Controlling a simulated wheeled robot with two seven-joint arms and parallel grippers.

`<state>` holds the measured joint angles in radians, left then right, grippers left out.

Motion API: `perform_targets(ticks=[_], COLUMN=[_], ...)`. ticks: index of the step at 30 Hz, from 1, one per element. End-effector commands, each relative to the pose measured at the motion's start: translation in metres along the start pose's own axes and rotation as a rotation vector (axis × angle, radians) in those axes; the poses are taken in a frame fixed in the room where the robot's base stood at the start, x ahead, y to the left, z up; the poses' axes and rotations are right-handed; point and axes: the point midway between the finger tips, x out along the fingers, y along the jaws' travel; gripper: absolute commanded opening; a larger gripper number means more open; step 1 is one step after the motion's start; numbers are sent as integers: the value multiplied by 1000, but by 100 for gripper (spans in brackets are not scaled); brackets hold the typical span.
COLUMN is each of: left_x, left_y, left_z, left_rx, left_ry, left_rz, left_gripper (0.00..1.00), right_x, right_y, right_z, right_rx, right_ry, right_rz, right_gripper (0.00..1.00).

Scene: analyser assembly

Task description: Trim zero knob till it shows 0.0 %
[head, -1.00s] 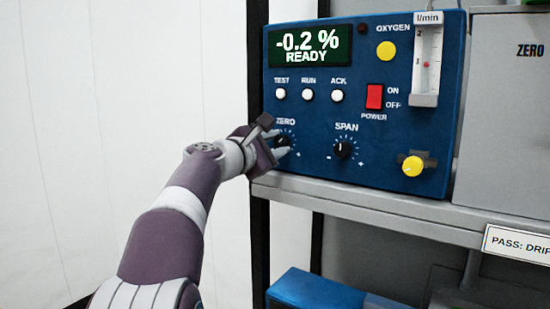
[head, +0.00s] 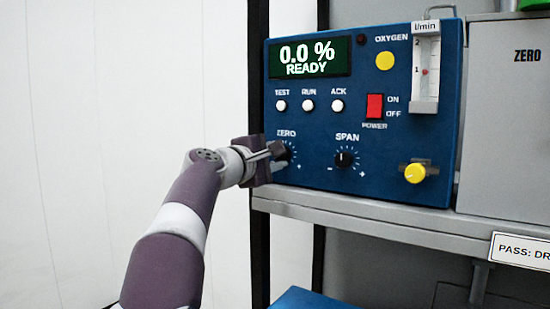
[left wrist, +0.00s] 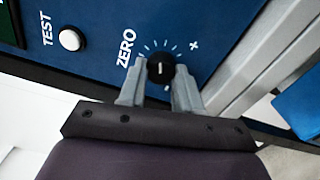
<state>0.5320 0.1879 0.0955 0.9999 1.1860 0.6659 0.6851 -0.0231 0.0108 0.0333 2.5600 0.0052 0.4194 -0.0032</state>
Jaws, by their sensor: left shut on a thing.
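The blue analyser (head: 320,120) stands on a grey shelf, and its display (head: 309,58) reads 0.0 % READY. The black ZERO knob (left wrist: 161,69) shows in the left wrist view with its white pointer line and a ring of tick marks. In the head view my gripper mostly hides this knob. My left gripper (head: 283,152) is at the knob, with one finger (left wrist: 132,86) on each side of it and shut on it. My right gripper is in neither view.
The SPAN knob (head: 346,159) is right of the ZERO knob. The red power switch (head: 374,106), a yellow knob (head: 414,173) and a flow tube (head: 425,72) are further right. The grey shelf edge (head: 370,215) runs below the analyser. A grey box (head: 510,120) stands at right.

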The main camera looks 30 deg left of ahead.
Motion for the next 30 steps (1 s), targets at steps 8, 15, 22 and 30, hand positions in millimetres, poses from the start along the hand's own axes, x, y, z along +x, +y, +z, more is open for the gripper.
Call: perform_targets(ticks=[8,15,22,30], left_x=[1,0,-12,-83], left_y=[-3,-2,-3,-6], left_z=[-1,0,-1,-2], left_rx=[-2,-2,0,0], left_ry=[-1,-1,1,3], left_rz=[-7,-4,1,0], left_gripper=[3,59,59,59], right_x=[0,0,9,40], right_y=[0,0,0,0], right_z=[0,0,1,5], right_rx=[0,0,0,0], right_ry=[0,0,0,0], right_rz=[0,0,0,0], right_gripper=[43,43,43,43])
